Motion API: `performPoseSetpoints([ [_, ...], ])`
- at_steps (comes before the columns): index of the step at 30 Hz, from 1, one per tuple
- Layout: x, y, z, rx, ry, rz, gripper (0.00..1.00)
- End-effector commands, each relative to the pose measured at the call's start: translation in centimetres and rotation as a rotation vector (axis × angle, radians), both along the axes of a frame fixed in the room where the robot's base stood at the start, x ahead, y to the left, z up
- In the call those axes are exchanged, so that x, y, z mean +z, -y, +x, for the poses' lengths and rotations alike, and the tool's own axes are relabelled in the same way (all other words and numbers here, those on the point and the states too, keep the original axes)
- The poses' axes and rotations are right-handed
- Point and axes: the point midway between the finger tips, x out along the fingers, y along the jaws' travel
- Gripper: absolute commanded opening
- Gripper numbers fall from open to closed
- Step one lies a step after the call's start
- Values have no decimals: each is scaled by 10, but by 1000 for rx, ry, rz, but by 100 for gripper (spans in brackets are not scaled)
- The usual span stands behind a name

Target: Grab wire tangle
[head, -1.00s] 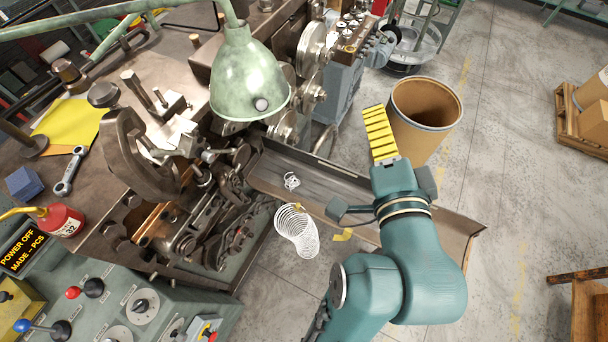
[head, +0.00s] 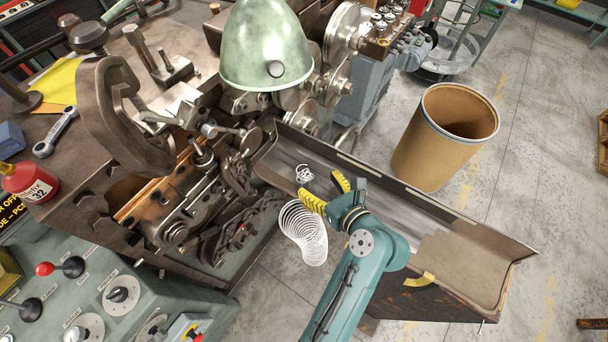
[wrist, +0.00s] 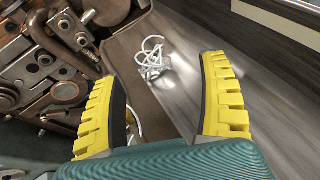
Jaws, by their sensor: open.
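The wire tangle (head: 304,173) is a small loose knot of white wire lying on the metal chute (head: 392,203), near its machine end. It also shows in the wrist view (wrist: 152,58), beyond and between my fingertips. My gripper (head: 326,190) has yellow ribbed fingers and is open, just to the right of and below the tangle in the head view. In the wrist view its two fingers (wrist: 158,75) stand wide apart with nothing between them. I see no contact with the tangle.
A long white spring coil (head: 305,233) hangs beside the chute, close to my gripper. The coiler machine (head: 175,195) is at left. A green lamp (head: 265,45) hangs above. A brown drum (head: 445,135) stands behind the chute. The chute's right part is clear.

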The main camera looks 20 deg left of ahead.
Motion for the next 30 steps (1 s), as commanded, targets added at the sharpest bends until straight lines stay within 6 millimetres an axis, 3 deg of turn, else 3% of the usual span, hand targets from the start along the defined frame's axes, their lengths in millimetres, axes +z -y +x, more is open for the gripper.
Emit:
performPoseSetpoints([
  [12, -21, -49, 23, 1, 1, -2, 76],
  [20, -22, -52, 25, -1, 2, -2, 76],
  [30, -22, -52, 25, -1, 2, -2, 13],
])
